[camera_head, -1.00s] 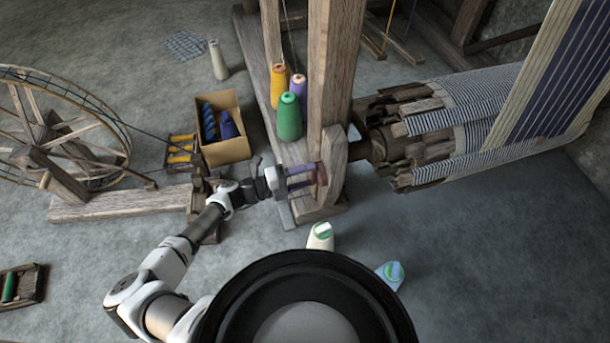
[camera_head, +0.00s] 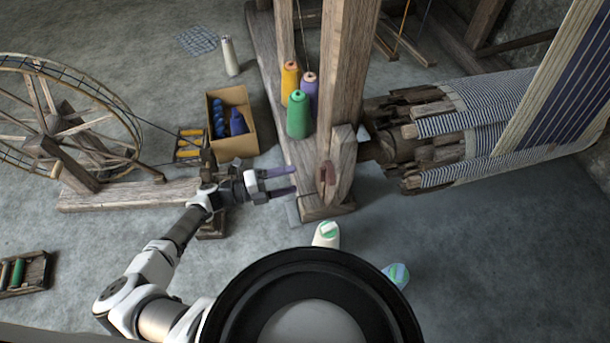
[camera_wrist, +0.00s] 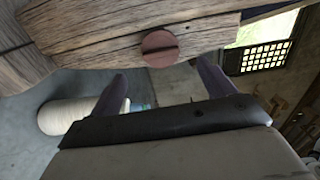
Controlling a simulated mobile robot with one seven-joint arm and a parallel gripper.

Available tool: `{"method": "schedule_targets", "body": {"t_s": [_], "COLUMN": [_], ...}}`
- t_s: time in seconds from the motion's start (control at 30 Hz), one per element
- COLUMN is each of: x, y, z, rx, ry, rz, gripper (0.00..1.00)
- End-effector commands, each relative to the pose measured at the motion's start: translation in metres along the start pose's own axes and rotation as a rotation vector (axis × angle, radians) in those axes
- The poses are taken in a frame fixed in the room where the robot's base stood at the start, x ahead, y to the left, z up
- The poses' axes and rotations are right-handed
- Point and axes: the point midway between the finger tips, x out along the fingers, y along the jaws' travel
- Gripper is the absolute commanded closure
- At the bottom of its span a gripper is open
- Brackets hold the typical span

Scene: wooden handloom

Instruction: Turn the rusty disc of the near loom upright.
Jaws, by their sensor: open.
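The rusty disc (camera_head: 328,174) is reddish brown and sits on the face of the near loom's wooden post (camera_head: 341,165). In the wrist view the disc (camera_wrist: 160,48) is round, with a dark slot or band across it that lies roughly along the plank's grain. In the head view it looks narrow, seen nearly edge-on. My gripper (camera_head: 296,181) is open and empty, a short gap to the left of the disc, its two purple-grey fingers pointing at the post. In the wrist view the spread fingers (camera_wrist: 162,72) stand either side of the disc's line, apart from it.
A cardboard box (camera_head: 237,147) and a spinning wheel (camera_head: 60,125) are to the left. A white cone (camera_head: 326,235) stands on the floor in front. The cloth beam (camera_head: 440,140) extends right.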

Motion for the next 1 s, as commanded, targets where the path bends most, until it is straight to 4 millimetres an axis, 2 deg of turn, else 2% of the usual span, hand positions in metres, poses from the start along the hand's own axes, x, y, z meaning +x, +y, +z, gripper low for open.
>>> {"method": "schedule_targets", "body": {"t_s": [0.1, 0.33, 0.5, 1.0], "x": [-0.026, -0.056, -0.062, -0.061], "y": [0.001, 0.000, 0.000, -0.001], "z": [0.001, 0.000, 0.000, 0.000], "rx": [0.000, 0.000, 0.000, 0.003], "ry": [-0.003, -0.001, 0.000, -0.002], "rz": [0.002, 0.001, 0.000, 0.001], "gripper": [0.18, 0.18, 0.18, 0.18]}}
